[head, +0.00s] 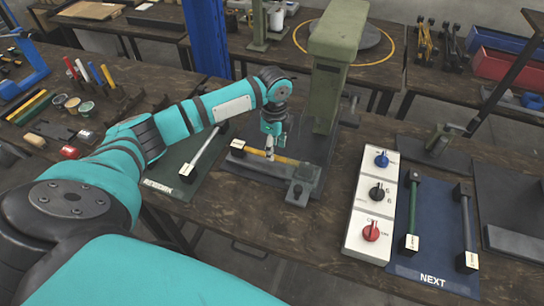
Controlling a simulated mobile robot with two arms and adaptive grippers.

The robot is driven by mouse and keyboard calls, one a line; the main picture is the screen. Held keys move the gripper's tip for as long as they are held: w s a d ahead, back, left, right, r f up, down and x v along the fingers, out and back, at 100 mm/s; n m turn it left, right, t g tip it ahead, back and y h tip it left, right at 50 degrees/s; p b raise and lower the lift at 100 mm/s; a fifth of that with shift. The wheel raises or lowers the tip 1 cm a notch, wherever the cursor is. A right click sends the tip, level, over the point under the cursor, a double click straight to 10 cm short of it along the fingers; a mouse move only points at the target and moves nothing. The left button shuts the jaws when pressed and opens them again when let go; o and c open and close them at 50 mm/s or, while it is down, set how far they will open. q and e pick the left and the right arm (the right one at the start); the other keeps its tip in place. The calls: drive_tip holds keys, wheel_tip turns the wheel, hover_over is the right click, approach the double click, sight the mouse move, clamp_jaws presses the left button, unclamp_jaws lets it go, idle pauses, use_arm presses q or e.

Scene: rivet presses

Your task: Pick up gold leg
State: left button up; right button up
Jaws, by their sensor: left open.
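The gold leg (286,160) lies on the dark base plate of the green rivet press (336,38), in the middle of the head view. A pale end block sits at its left end, and its right end is by a grey block (299,188). My left gripper (270,154) points down at the leg from above, its fingers over the leg's middle part. It is open. I cannot tell whether the fingers touch the leg, and they hide a small part of it. My right gripper is out of view.
A control box (354,238) with blue, black and red knobs stands right of the press. Beside it, a blue "NEXT" mat (431,262) holds a green leg (413,212) and a dark leg (467,225). A silver leg (204,151) lies on a dark mat at left.

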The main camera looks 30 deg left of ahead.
use_arm(q)
wheel_tip(320, 180, down, 4)
drive_tip(key=shift+s+d+r+p, duration=0.1)
drive_tip(key=shift+p, duration=0.35)
drive_tip(key=shift+f, duration=0.5)
drive_tip(key=c, duration=0.6)
clamp_jaws()
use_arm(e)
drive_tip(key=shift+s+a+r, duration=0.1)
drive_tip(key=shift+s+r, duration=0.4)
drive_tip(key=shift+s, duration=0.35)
